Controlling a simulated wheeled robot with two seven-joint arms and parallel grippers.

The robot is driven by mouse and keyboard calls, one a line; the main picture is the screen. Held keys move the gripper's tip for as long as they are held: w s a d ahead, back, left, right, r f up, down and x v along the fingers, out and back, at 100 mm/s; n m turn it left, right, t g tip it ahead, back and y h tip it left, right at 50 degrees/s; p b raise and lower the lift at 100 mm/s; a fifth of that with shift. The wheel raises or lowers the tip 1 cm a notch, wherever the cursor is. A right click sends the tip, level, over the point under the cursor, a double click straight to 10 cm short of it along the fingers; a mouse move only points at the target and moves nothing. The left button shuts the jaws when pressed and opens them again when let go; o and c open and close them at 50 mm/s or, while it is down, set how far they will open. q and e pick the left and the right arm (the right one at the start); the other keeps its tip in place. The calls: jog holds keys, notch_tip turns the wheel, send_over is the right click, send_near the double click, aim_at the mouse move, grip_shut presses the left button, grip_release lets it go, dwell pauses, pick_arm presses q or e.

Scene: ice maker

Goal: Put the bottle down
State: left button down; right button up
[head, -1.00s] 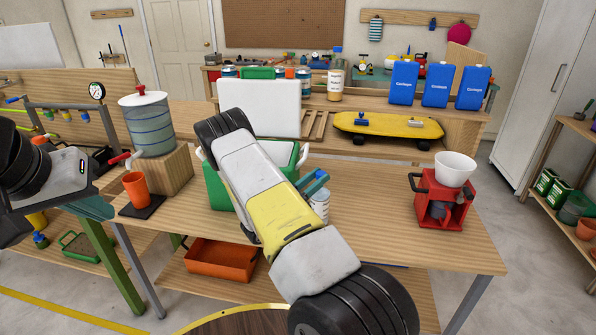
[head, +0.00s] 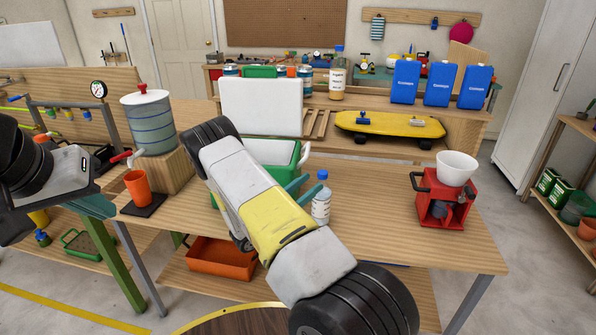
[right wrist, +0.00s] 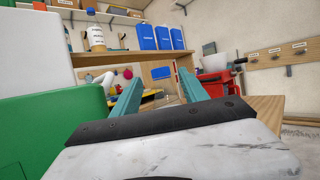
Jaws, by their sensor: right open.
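A clear-white bottle (head: 321,200) with a blue cap and a label stands upright on the wooden workbench (head: 370,215). My left gripper (head: 92,207) hangs at the left edge of the bench. Only part of its teal jaw shows, so its opening is unclear.
A green cooler (head: 294,160) with its white lid (head: 262,105) raised stands behind my right arm. A red ice crusher (head: 440,205) with a white bowl (head: 457,167) is to the right. An orange cup (head: 137,188) sits below the drink dispenser (head: 150,122). The bench between bottle and crusher is clear.

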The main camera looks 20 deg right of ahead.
jog(key=v, duration=0.7)
jog(key=s+d+r+m+g+y, duration=0.3)
jog(key=s+r+m+g+y, duration=0.7)
jog(key=s+r+m+y, duration=0.15)
jog(key=s+a+r+m+t+y, duration=0.8)
jog(key=s+a+r+t+y, duration=0.2)
jog(key=r, duration=0.5)
jog(key=s+a+y, duration=0.2)
jog(key=a, duration=0.1)
jog(key=shift+s+m+t+y, duration=0.25)
jog(key=shift+m+t+y, duration=0.1)
jog(key=shift+t, duration=0.05)
jog(key=shift+a, duration=0.15)
